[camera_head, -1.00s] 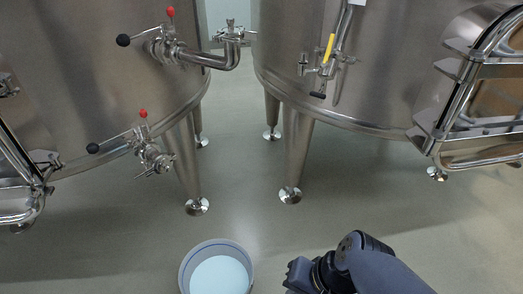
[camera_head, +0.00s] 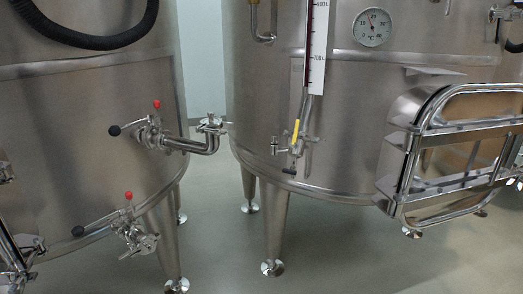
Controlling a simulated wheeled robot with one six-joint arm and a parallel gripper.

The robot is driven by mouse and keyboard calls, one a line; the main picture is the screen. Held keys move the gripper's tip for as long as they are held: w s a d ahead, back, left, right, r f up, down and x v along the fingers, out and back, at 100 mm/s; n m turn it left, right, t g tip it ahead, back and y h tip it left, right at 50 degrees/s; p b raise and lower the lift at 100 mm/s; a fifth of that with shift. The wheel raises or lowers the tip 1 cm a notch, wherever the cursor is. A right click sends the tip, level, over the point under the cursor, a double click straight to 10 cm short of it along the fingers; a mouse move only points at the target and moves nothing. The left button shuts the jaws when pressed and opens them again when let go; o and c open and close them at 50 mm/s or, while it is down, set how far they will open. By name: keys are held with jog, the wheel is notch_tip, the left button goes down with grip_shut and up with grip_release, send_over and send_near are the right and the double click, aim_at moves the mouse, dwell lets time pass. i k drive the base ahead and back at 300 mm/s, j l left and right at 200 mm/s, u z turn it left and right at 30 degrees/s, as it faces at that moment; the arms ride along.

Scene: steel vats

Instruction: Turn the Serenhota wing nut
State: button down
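No name that reads Serenhota is legible, so I cannot tell which wing nut is meant. Small clamp fittings that may carry wing nuts sit on the left vat's lower valve (camera_head: 135,235), its upper valve (camera_head: 150,133), and the end of the bent steel pipe (camera_head: 211,125). Another fitting with a yellow lever (camera_head: 296,131) sits low on the right vat (camera_head: 340,120), under a sight tube. The wing nuts are too small to make out clearly. My gripper is not in view.
The left vat (camera_head: 85,130) and right vat stand on steel legs with floor clear between them. An open framed hatch (camera_head: 415,150) juts out at the right. A black hose (camera_head: 95,42) hangs at upper left. A dial thermometer (camera_head: 372,27) is on the right vat.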

aim_at(130, 244)
jog(key=u, duration=1.45)
